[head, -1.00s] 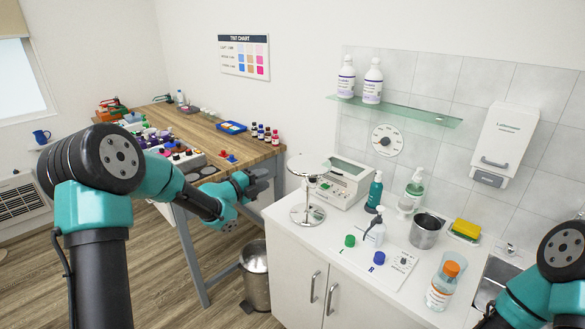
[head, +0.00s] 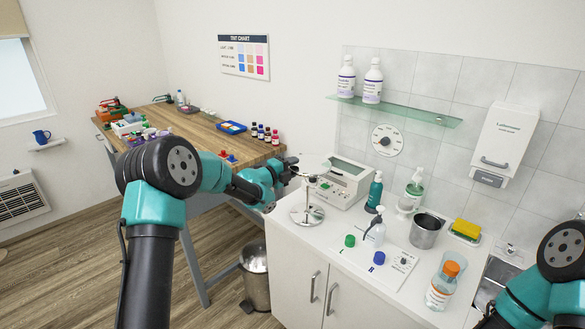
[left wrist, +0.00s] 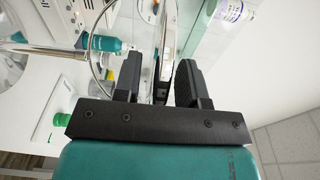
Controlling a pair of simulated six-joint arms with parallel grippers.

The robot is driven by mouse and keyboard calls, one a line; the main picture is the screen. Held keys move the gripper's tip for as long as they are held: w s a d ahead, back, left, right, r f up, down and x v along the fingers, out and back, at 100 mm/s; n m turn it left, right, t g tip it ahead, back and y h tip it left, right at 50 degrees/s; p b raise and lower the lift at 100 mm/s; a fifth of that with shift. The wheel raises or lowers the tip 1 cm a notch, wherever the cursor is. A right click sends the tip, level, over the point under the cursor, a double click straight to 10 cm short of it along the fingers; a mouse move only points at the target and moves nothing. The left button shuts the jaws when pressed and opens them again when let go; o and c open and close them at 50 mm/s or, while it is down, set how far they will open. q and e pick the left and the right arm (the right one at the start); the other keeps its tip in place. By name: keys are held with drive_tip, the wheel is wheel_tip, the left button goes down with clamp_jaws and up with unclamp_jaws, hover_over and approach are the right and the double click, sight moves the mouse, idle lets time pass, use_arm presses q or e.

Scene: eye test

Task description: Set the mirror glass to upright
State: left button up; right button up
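The round mirror glass (head: 316,163) lies about flat on top of its metal stand, whose round base (head: 307,215) rests on the white counter. My left gripper (head: 291,168) is at the glass's left edge in the head view and hides part of it. In the left wrist view the glass (left wrist: 164,45) shows edge-on as a thin strip between the two fingers of my left gripper (left wrist: 157,82). The fingers are apart, with a gap visible beside the glass. My right arm shows at the lower right; its gripper is out of view.
A white device (head: 345,182) stands close behind the mirror. A teal bottle (head: 375,192), a spray bottle (head: 376,232), a metal cup (head: 426,231) and an orange-capped bottle (head: 443,283) stand to its right. The glass shelf (head: 400,111) is above. A wooden table (head: 200,128) is at left.

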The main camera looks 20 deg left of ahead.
use_arm(q)
clamp_jaws()
idle(0.3)
drive_tip(key=shift+r, duration=0.1)
drive_tip(key=shift+d+r+m+g+y, duration=0.15)
drive_tip(key=shift+r+m+g+y, duration=0.35)
drive_tip(key=shift+r+g+y, duration=0.5)
drive_tip(key=shift+w+d+r+m+g+y, duration=0.1)
drive_tip(key=shift+m+g+y, duration=0.15)
drive_tip(key=shift+g, duration=0.2)
drive_tip(key=shift+w+d+r+m+g+y, duration=0.1)
drive_tip(key=shift+m+g+y, duration=0.05)
drive_tip(key=shift+g+y, duration=0.25)
unclamp_jaws()
